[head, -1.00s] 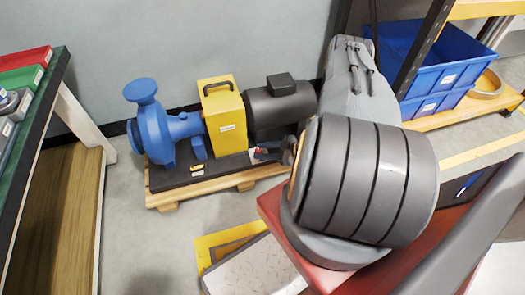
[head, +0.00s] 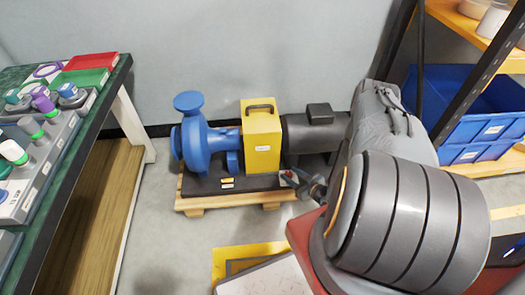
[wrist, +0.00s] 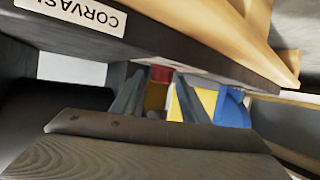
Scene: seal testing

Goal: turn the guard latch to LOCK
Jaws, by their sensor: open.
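The yellow guard (head: 262,145) stands upright between the blue pump (head: 197,143) and the dark motor (head: 315,132). A small red and white part (head: 287,177), possibly the latch, shows at the guard's lower right. My gripper (head: 299,181) is beside that part, low in front of the motor; contact cannot be told. In the wrist view my gripper (wrist: 160,98) is open, with a red patch (wrist: 160,74) and yellow surface (wrist: 155,97) seen between its fingers. The latch's position and any LOCK mark are not readable.
The pump set stands on a dark base over a wooden pallet (head: 230,201). Its base edge and a label reading CORVAS (wrist: 75,12) cross close above the fingers in the wrist view. A green-topped bench (head: 62,130) is left, blue bins (head: 480,125) right.

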